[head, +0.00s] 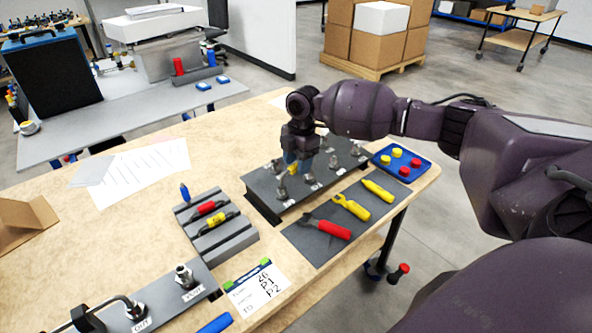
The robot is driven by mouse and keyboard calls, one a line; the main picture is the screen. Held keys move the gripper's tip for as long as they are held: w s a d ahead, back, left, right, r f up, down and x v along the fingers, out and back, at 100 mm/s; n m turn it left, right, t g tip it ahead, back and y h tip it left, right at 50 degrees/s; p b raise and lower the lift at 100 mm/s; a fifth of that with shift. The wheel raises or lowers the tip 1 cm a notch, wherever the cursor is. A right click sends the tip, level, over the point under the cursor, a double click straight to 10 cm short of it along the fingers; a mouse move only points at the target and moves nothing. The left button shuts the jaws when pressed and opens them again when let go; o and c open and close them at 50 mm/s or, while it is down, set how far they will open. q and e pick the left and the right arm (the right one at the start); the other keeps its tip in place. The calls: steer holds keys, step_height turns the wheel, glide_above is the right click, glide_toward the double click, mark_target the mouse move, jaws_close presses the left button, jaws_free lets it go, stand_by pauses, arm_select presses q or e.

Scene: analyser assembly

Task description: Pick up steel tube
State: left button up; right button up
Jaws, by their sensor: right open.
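My right gripper (299,160) is open and points down over the dark panel (262,192) with several metal fittings. Its fingertips are close to the fittings near the panel's far left; whether they touch one cannot be told. A grey grooved rack (235,243) holds a red and a yellow handled piece. My left gripper is not in view.
A dark mat (301,241) with red and yellow tools lies right of the rack. A blue tray (387,153) with red and yellow caps is near the table's right edge. A label card (258,290) and papers (145,165) lie flat.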

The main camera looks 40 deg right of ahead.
steer(key=f, duration=0.3)
steer(key=shift+a, duration=0.2)
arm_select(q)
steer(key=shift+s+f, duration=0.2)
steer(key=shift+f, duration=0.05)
arm_select(e)
steer(key=shift+r, duration=0.1)
steer(key=shift+c, duration=1)
jaws_close()
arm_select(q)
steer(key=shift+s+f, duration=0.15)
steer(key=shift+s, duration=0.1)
